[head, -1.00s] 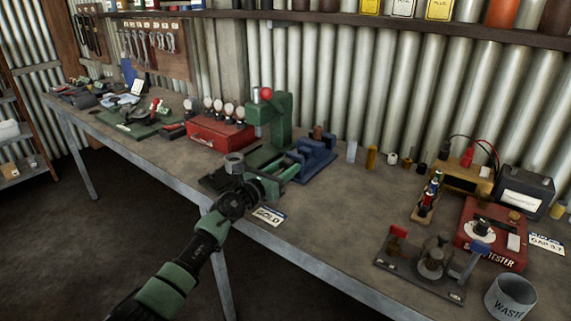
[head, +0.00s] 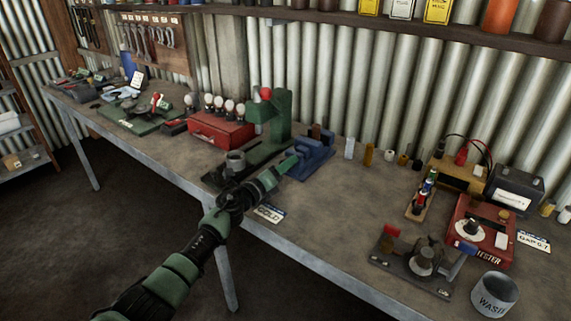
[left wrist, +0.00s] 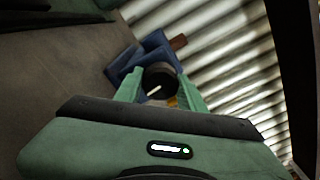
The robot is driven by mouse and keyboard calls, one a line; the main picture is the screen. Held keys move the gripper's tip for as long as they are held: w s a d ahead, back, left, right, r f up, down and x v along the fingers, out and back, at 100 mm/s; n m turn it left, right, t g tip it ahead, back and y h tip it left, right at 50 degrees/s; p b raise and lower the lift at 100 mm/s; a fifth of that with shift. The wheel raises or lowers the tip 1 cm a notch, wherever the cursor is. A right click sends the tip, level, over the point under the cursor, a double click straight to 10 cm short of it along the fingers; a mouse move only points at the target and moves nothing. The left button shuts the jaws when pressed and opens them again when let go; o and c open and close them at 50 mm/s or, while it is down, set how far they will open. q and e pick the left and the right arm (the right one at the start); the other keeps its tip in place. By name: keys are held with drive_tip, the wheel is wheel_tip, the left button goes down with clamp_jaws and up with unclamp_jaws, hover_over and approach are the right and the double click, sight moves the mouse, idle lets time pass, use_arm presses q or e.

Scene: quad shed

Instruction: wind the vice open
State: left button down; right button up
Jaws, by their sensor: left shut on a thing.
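The blue vice (head: 316,160) stands on the bench to the right of a green press. It also shows in the left wrist view (left wrist: 127,62), beyond my fingers. My left gripper (head: 291,164) reaches the vice's near left side. In the left wrist view my left gripper (left wrist: 160,90) has its two green fingers on either side of a dark round part with a pale bar, which looks like the vice's handle (left wrist: 160,76). The gripper is shut on it. The fingers hide part of this handle in the head view. My right gripper is not in view.
The green press (head: 280,120) and a red box (head: 218,133) stand left of the vice. Right are a wooden rack (head: 421,205), a red tester (head: 480,232) and a waste tin (head: 494,294). The bench between is clear.

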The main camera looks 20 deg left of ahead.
use_arm(q)
drive_tip(key=shift+n, duration=0.4)
drive_tip(key=c, duration=0.9)
unclamp_jaws()
drive_tip(key=shift+o, duration=0.2)
drive_tip(key=p+v, duration=0.1)
drive_tip(key=v, duration=0.7)
drive_tip(key=shift+p, duration=0.3)
